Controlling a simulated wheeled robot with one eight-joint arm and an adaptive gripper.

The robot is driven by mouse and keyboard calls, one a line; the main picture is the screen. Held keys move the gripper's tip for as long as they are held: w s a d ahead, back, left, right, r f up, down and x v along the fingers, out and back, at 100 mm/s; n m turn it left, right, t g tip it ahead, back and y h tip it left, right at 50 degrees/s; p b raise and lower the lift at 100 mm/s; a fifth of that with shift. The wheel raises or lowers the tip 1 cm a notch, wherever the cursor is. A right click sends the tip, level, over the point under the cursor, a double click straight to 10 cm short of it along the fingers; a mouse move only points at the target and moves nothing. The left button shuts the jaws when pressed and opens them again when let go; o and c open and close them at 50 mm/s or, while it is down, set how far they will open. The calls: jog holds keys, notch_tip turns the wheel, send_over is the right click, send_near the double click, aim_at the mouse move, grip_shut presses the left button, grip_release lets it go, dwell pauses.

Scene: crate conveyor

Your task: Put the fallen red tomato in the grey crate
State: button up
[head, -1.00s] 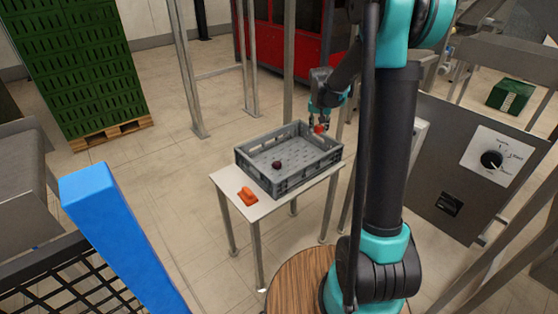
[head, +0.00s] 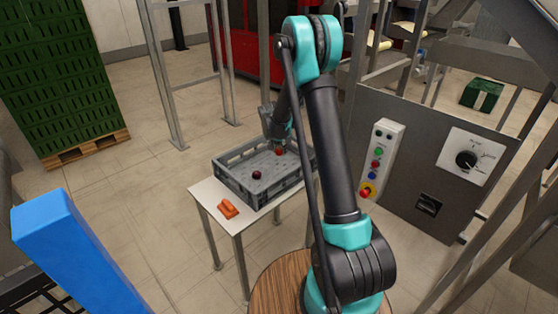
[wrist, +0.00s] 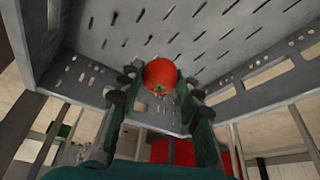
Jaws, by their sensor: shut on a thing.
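The red tomato (head: 279,152) is between the fingers of my gripper (head: 278,146), inside the grey crate (head: 232,189) toward its back right part. In the wrist view the round, bright red tomato (wrist: 161,72) sits between the two dark fingers of my gripper (wrist: 160,82), its green stem end toward the camera. The crate's slotted floor (wrist: 130,35) and walls surround it. I cannot tell whether the tomato touches the floor. My arm hides part of the crate's right side in the head view.
A dark red round item (head: 257,175) lies on the crate floor, left of the tomato. The crate stands on a small white table (head: 205,190), with an orange object (head: 228,208) in front of it. A control panel (head: 380,158) with coloured buttons stands to the right.

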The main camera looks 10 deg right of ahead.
aim_at(279, 165)
jog(key=shift+f, duration=2.75)
jog(key=o, duration=1)
jog(key=shift+f, duration=0.1)
jog(key=v, duration=1.1)
jog(key=s+d+r+n, duration=0.25)
jog(key=s+r, duration=0.25)
jog(key=s, duration=0.5)
jog(key=s+d+n, duration=0.1)
jog(key=s, duration=0.8)
jog(key=s+d+n+y, duration=0.1)
jog(key=s, duration=0.8)
jog(key=s+d+n+y, duration=0.1)
jog(key=s+d, duration=0.1)
jog(key=s, duration=0.7)
jog(key=shift+s+d+f+n, duration=0.15)
jog(key=shift+s+f+n, duration=0.2)
jog(key=shift+f, duration=0.05)
